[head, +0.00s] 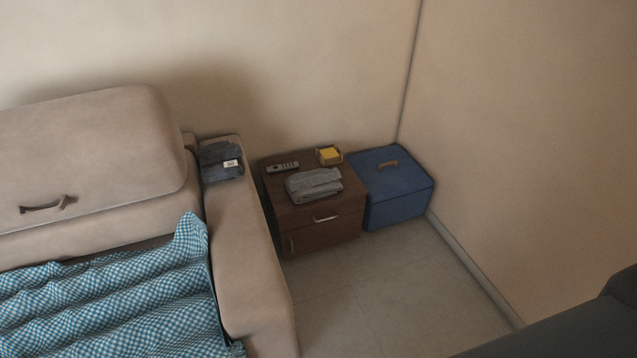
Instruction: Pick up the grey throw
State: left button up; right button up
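A folded grey cloth (314,185), which looks like the grey throw, lies on top of a brown wooden side table (318,218) right of the sofa. A second, darker grey folded cloth (218,172) with a small white label lies on the sofa's armrest. Neither of my grippers is in view.
A remote (283,167) and a small holder with a yellow block (329,155) sit behind the cloth. A blue box (397,188) stands right of the table. The beige sofa (245,245) carries a blue checked cloth (110,305). Floor (400,290) is clear in front.

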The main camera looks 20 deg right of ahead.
aim_at(304, 187)
jog(key=l+u, duration=0.15)
jog(key=l, duration=0.75)
jog(key=i+l+u, duration=0.1)
jog(key=l, duration=0.35)
jog(key=i+l+u, duration=0.1)
jog(key=l, duration=0.4)
jog(key=i+l+u, duration=0.1)
jog(key=l, duration=0.2)
jog(key=i+l, duration=0.2)
jog(key=i+l+u, duration=0.15)
jog(key=l, duration=0.2)
jog(key=i+l+u, duration=0.15)
jog(key=i+l, duration=0.55)
jog(key=i+l+u, duration=0.15)
jog(key=i+l, duration=0.55)
